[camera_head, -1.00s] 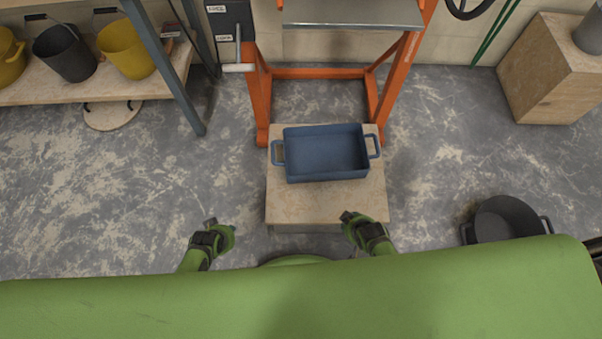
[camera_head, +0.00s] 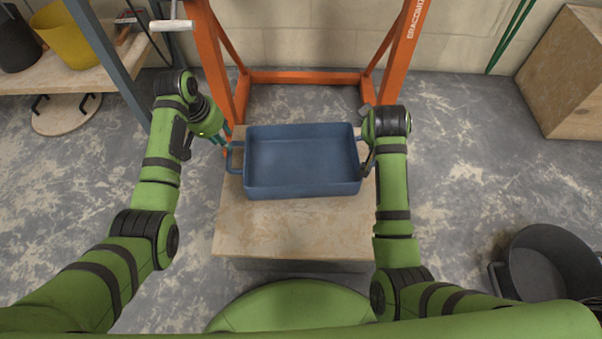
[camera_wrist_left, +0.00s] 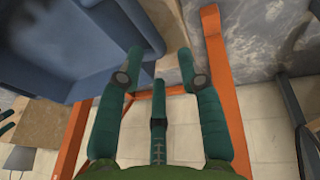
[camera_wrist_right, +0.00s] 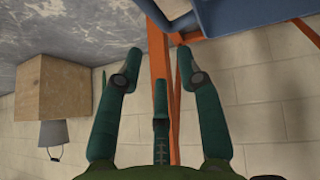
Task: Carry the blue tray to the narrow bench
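The blue tray (camera_head: 302,188), rectangular with a handle at each end, rests on a low pale wooden stand (camera_head: 290,232). It also shows at the upper left of the left wrist view (camera_wrist_left: 75,40) and the upper right of the right wrist view (camera_wrist_right: 240,12). My left gripper (camera_head: 222,135) is just outside the tray's left handle, its fingers apart and empty. My right gripper (camera_wrist_right: 158,58) is beside the tray's right end, open with nothing between its fingers; my arm hides part of that handle. I cannot tell which surface is the narrow bench.
An orange frame (camera_head: 300,77) stands directly behind the stand. A wooden shelf with a yellow bucket (camera_head: 68,35) is at the upper left. A black tub (camera_head: 550,262) sits on the floor at right, and a wooden box (camera_head: 560,80) behind it. Floor between is clear.

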